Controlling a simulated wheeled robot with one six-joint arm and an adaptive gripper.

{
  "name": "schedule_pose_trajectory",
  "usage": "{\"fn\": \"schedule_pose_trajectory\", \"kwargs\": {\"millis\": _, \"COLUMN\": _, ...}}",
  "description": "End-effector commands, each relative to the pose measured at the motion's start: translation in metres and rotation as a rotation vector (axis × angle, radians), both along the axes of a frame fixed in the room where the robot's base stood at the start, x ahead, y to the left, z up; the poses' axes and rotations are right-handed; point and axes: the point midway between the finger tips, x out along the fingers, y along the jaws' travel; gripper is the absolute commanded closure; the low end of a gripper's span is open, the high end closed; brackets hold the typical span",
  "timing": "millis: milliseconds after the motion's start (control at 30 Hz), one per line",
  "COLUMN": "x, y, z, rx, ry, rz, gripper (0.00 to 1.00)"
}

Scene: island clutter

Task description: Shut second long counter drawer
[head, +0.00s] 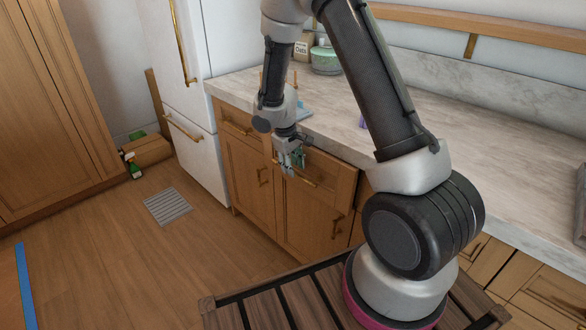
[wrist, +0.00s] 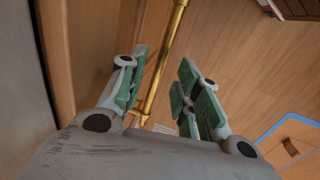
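The second drawer of the long counter (head: 330,178) is below the marble top and appears to stand a little out from the cabinet face. Its brass bar handle (head: 306,183) runs across its front. My gripper (head: 292,165) is at the left part of this drawer front and hides some of it. In the wrist view my gripper (wrist: 163,68) is open, with green-padded fingers apart. A brass bar handle (wrist: 167,60) runs between the fingers in this view; contact is not clear. The drawer's inside is hidden.
The first drawer (head: 238,122) is to the left, above cabinet doors (head: 249,180). A white fridge (head: 190,95) stands at the counter's left end. A bowl (head: 325,60) is on the counter. A grey floor mat (head: 167,206) and spray bottle (head: 133,166) are on the left; the floor between is clear.

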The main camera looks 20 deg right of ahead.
Motion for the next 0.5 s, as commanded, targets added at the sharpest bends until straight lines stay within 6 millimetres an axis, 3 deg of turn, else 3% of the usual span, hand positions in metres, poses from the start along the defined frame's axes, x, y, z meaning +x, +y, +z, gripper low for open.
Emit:
{"fn": "schedule_pose_trajectory", "kwargs": {"millis": 300, "x": -0.004, "y": 0.014, "z": 0.07, "rx": 0.003, "ry": -0.005, "rz": 0.0, "gripper": 0.67}}
{"fn": "schedule_pose_trajectory", "kwargs": {"millis": 500, "x": -0.006, "y": 0.018, "z": 0.095, "rx": 0.002, "ry": -0.002, "rz": 0.001, "gripper": 0.67}}
